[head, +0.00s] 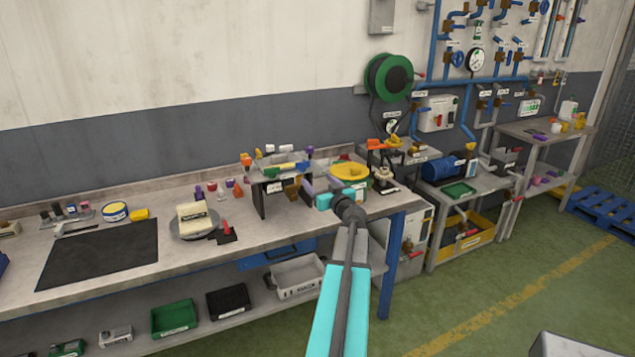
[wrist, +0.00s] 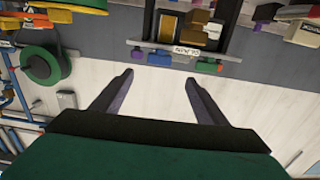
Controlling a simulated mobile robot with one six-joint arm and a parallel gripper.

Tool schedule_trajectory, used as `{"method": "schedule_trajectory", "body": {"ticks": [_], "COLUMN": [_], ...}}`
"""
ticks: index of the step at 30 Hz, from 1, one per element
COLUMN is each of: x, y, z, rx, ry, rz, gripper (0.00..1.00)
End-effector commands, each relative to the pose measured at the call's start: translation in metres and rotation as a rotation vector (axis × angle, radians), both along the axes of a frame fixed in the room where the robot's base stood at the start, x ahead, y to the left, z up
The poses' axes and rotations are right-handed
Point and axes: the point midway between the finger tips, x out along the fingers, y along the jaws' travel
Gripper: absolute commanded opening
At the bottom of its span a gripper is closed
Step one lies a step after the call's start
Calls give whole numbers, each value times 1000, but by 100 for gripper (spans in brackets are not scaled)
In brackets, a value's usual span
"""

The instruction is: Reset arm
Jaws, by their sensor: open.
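My arm rises from the bottom of the head view as a cyan and grey link, up to a dark joint and a short cyan link in front of the bench's right end. My gripper (wrist: 157,82) shows in the wrist view with its two dark fingers spread wide apart. Nothing is between the fingers; pale wall shows through the gap. In the head view the fingers cannot be told clearly from the bench items behind them. The wrist view looks upside down, with the bench items along its top.
A green hose reel (head: 375,75) hangs on the wall. Pipes and side tables stand right.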

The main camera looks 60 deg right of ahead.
Motion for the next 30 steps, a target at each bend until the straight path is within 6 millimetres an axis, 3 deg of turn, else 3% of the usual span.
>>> {"method": "schedule_trajectory", "body": {"ticks": [20, 26, 30], "x": [-1, -6, -17], "y": [0, -10, -19], "z": [-1, -55, -115], "rx": [-1, -14, -21], "ry": [1, 57, 143], "rz": [-1, -97, -205], "gripper": [67, 67, 67]}}
